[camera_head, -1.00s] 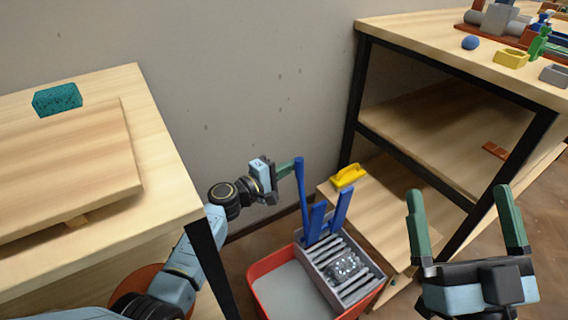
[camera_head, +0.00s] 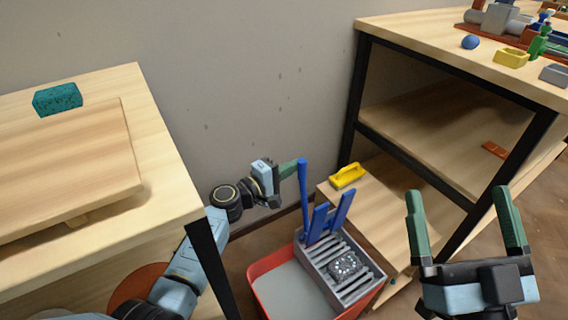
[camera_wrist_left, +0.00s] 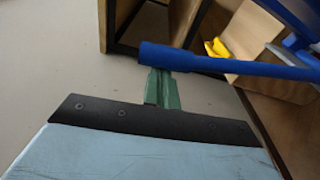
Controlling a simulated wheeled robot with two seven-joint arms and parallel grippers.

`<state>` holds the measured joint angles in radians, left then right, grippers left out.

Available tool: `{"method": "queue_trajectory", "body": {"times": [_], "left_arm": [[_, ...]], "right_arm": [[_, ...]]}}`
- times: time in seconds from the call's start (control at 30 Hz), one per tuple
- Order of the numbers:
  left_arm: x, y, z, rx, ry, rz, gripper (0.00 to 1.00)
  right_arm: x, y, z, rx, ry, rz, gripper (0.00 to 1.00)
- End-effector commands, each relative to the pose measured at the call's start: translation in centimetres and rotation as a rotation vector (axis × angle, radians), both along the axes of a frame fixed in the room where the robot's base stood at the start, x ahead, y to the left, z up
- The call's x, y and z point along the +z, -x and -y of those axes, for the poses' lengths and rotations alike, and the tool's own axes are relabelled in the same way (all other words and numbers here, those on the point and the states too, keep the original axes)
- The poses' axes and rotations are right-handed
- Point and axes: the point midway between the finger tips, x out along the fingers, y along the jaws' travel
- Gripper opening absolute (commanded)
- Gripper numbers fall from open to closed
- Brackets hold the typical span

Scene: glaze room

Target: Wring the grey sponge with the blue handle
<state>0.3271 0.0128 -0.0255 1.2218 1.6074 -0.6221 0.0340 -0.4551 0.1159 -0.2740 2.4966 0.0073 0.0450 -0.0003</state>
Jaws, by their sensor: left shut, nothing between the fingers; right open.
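The grey speckled sponge (camera_head: 345,264) lies on the slats of a grey wringer (camera_head: 313,262), which sits on a red tub (camera_head: 258,290). The blue handle (camera_head: 304,196) stands nearly upright at the wringer's back left. My left gripper (camera_head: 299,164) is shut and empty, its green fingertips at the handle's upper end, on its left side. In the left wrist view the blue handle (camera_wrist_left: 230,65) crosses just beyond the shut fingertips; I cannot tell if they touch. My right gripper (camera_head: 464,195) is open and empty at the right, apart from the wringer.
Two blue uprights (camera_head: 330,215) rise beside the handle. A yellow float (camera_head: 348,176) lies on a low wooden shelf to the right. A left table (camera_head: 165,165) holds a teal sponge (camera_head: 57,99) and a board. A black-framed bench (camera_head: 440,50) stands right.

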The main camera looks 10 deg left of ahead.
Motion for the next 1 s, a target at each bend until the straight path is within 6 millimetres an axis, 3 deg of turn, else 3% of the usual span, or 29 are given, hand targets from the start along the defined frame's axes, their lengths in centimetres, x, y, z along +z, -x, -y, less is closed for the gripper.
{"method": "queue_trajectory", "body": {"times": [0.6,1.0], "left_arm": [[-0.1,-0.2,-0.2,0.000,-0.001,0.001,0.00],[-0.6,-2.2,-2.5,0.007,-0.001,0.002,0.00]], "right_arm": [[-0.3,0.0,0.0,0.001,0.001,0.006,1.00],[1.7,2.4,0.7,-0.001,-0.090,0.313,1.00]]}}
